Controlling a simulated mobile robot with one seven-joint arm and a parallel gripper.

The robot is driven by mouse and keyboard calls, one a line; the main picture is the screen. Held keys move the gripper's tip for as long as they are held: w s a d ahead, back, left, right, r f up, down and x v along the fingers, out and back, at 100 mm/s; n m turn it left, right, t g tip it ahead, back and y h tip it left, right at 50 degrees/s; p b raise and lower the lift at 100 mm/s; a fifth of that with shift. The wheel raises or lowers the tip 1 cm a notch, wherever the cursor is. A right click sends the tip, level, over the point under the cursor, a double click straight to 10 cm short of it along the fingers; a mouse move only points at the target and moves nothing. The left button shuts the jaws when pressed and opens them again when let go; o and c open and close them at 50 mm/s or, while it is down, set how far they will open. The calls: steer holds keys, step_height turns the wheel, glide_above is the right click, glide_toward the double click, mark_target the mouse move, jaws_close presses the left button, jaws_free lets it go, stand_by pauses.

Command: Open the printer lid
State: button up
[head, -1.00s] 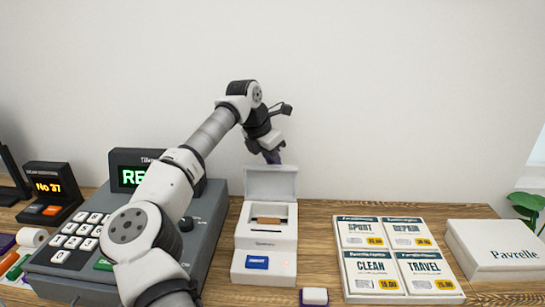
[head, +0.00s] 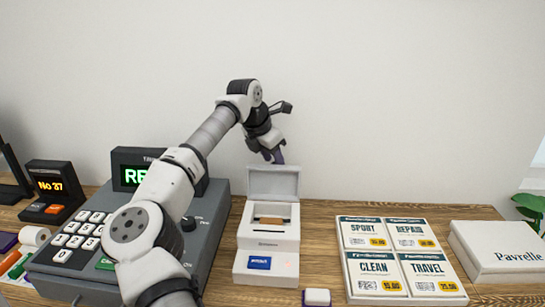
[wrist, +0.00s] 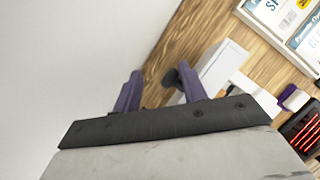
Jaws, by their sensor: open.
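The white printer (head: 266,266) stands on the wooden counter right of the cash register, with a blue button on its front. Its lid (head: 273,184) stands raised at the back, and the bay shows a brown piece inside. My gripper (head: 273,158) is above and behind the raised lid; whether it touches the lid is hard to tell. In the wrist view my gripper (wrist: 158,82) has its two purple fingers apart with nothing between them. The white printer (wrist: 222,66) shows beside the right finger there.
The grey cash register (head: 205,225) is left of the printer. A tray of cards (head: 348,287) and a white Pavrelle box (head: 500,251) are to the right. A small white-topped block (head: 317,296) lies in front. Bare counter (head: 318,225) lies between printer and cards.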

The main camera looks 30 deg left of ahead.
steer(key=shift+s+f, duration=0.25)
steer(key=shift+f, duration=0.35)
steer(key=b+v, duration=0.2)
steer(key=v, duration=1.2)
steer(key=shift+w+r, duration=0.2)
steer(key=shift+r, duration=0.3)
